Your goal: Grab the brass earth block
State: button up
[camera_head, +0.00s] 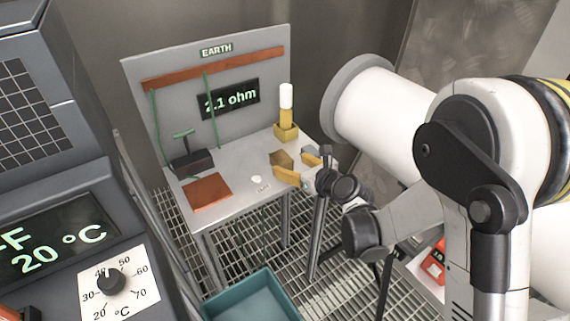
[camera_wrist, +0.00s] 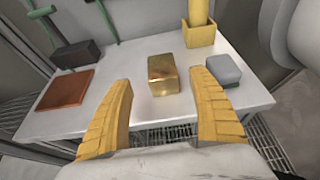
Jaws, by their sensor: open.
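The brass earth block (camera_wrist: 163,75) is a small shiny gold cube standing on the grey table. In the wrist view it lies ahead of and between the two yellow fingers of my gripper (camera_wrist: 160,108), which are spread open and empty. The block is beyond the fingertips or level with them; I cannot tell exactly. In the head view the block (camera_head: 281,159) sits on the right part of the tabletop, just left of and beyond my gripper (camera_head: 299,168), partly close behind a finger.
A copper plate (camera_wrist: 64,90) lies left of the block. A grey block (camera_wrist: 223,72) stands close on its right. A yellow holder (camera_wrist: 199,33) with an upright rod is behind. A black clamp base (camera_wrist: 72,53) is back left. A teal bin (camera_head: 250,299) stands below the table.

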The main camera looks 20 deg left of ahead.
aim_at(284, 159)
jog(key=b+x, duration=0.2)
jog(key=x, duration=0.4)
jog(key=shift+w+a, duration=0.2)
jog(key=shift+w, duration=0.2)
jog(key=shift+r, duration=0.1)
jog(key=shift+c, duration=0.6)
jog(key=c, duration=1.4)
